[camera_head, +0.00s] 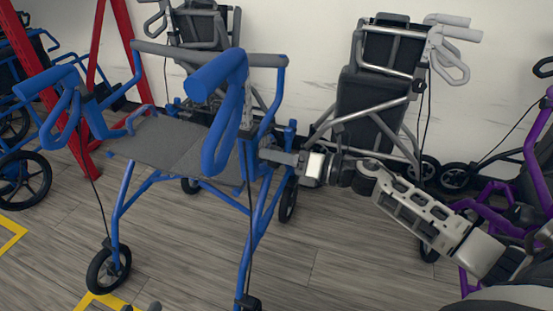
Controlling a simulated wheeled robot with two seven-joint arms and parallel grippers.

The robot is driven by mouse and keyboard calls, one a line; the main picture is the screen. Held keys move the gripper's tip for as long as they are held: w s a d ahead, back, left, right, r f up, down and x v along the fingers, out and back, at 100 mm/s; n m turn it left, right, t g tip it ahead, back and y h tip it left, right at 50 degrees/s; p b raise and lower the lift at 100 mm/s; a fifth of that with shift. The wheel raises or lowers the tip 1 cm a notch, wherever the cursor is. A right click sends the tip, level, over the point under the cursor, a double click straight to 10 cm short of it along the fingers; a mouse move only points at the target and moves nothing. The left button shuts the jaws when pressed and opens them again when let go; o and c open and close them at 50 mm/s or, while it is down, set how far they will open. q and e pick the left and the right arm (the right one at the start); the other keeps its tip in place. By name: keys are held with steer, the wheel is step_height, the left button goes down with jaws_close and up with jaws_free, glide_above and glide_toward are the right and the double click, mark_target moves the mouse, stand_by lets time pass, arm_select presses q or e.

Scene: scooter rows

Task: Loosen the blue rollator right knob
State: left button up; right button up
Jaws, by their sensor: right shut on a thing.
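The blue rollator (183,197) stands left of centre, with a grey seat, blue handles and blue legs. My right gripper (270,154) reaches in from the right at the rollator's right side frame, just below and right of the near blue handle. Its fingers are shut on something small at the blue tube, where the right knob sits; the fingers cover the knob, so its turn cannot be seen. Two small grey tips at the bottom edge look like my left gripper (140,307), low and away from the rollator's knob; they are mostly cut off.
A grey-black rollator (372,105) with white handles stands by the wall behind my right arm. A purple frame (503,222) is at the right edge. A red frame (122,22) and another blue wheeled device (20,170) are at the left. Open wooden floor lies in front.

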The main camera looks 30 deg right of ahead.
arm_select(q)
steer(key=shift+s+r, duration=0.1)
steer(key=shift+r, duration=0.1)
arm_select(e)
steer(key=shift+n, duration=0.3)
arm_select(q)
steer(key=shift+f, duration=0.15)
arm_select(e)
steer(key=o, duration=1)
steer(key=shift+s+d, duration=0.1)
arm_select(q)
steer(key=shift+a+f+y+p, duration=0.3)
steer(key=shift+f+p, duration=0.35)
arm_select(e)
steer(key=shift+v, duration=7.9)
arm_select(q)
steer(key=shift+r, duration=0.15)
